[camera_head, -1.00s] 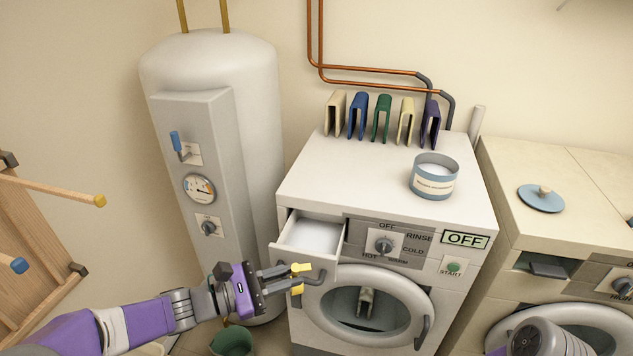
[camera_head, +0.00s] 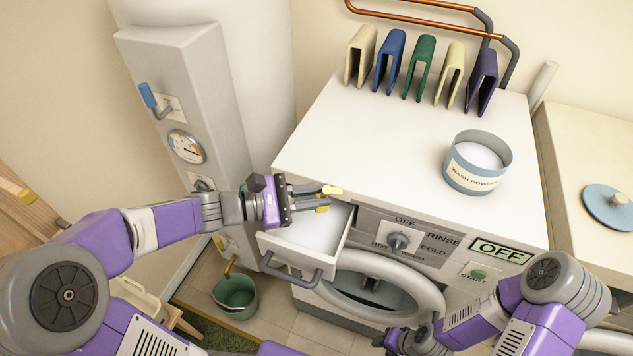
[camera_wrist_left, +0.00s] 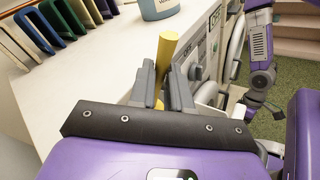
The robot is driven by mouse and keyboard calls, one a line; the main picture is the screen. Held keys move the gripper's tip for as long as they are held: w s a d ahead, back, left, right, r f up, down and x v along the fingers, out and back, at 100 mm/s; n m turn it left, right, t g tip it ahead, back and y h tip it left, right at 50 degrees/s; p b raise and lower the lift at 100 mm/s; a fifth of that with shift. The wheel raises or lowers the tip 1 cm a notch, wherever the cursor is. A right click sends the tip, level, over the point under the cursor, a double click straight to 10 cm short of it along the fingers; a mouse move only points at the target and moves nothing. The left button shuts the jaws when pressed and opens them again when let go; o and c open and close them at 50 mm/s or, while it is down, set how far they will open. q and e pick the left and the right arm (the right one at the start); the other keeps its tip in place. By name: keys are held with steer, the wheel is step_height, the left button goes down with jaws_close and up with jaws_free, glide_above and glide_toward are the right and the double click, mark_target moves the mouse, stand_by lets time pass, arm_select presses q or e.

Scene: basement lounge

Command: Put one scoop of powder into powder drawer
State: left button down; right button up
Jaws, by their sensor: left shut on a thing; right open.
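The white powder drawer (camera_head: 334,249) is pulled out at the washer's upper left front, and its inside looks white. A blue-grey tub (camera_head: 462,178) labelled wash powder, with white powder in it, stands on the washer top. My left gripper (camera_head: 328,198) is shut on a yellow rod (camera_wrist_left: 166,52) just above the drawer's back edge. The rod sticks out past the fingers in the left wrist view; whether it is a scoop's handle I cannot tell. My right gripper (camera_head: 408,343) is low in front of the washer door, partly cut off, open and apart from the drawer.
Several coloured folded pieces (camera_head: 420,68) stand at the back of the washer top (camera_head: 395,140). A blue lid (camera_head: 609,208) lies on the neighbouring machine. A green bucket (camera_head: 236,297) stands on the floor below the drawer. The front of the washer top is clear.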

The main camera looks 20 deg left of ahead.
arm_select(q)
steer(key=s+d+m+g+y+p, duration=0.1)
steer(key=d+m+g+y+p, duration=0.5)
steer(key=p, duration=1.9)
steer(key=shift+s+m+g+y, duration=0.35)
steer(key=shift+m+g+y, duration=0.65)
steer(key=shift+m+y, duration=1.65)
steer(key=shift+r+y, duration=0.15)
steer(key=shift+y, duration=0.1)
steer(key=shift+s, duration=0.15)
